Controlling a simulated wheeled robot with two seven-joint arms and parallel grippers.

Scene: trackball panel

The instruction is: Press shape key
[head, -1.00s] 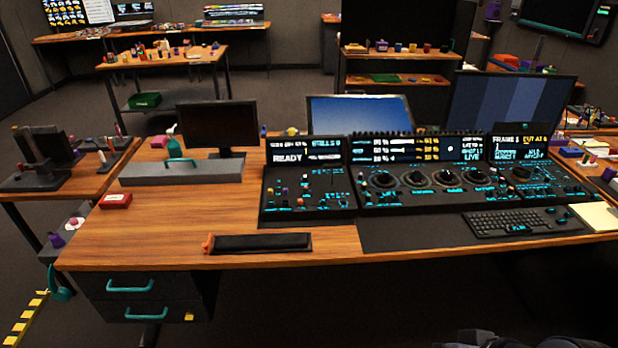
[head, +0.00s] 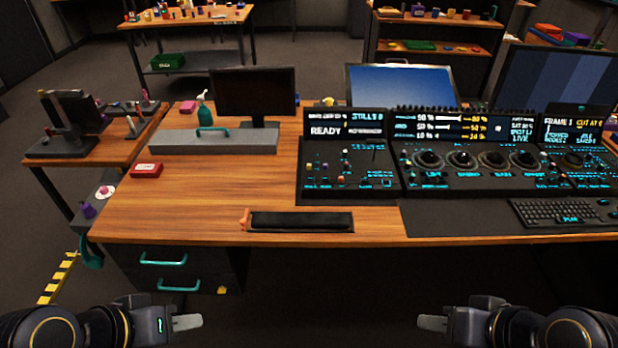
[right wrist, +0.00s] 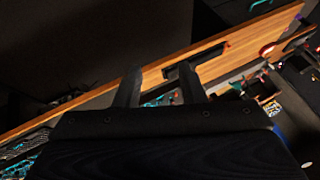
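The control panel stands on the wooden desk, right of centre in the head view. Its left section (head: 349,180) has small lit keys and knobs below a screen reading READY. Its wider section (head: 470,165) has several trackballs in a row. I cannot tell which key is the shape key. My left gripper (head: 188,322) and my right gripper (head: 432,323) are both low in the head view, in front of the desk and apart from the panel. In the right wrist view my right gripper (right wrist: 160,85) shows two fingers apart with nothing between them. The left gripper's fingers cannot be told apart.
A keyboard (head: 560,213) lies at the right. A black bar-like pad (head: 300,222) lies near the desk's front edge. The wooden desk (head: 225,195) is clear in the middle left.

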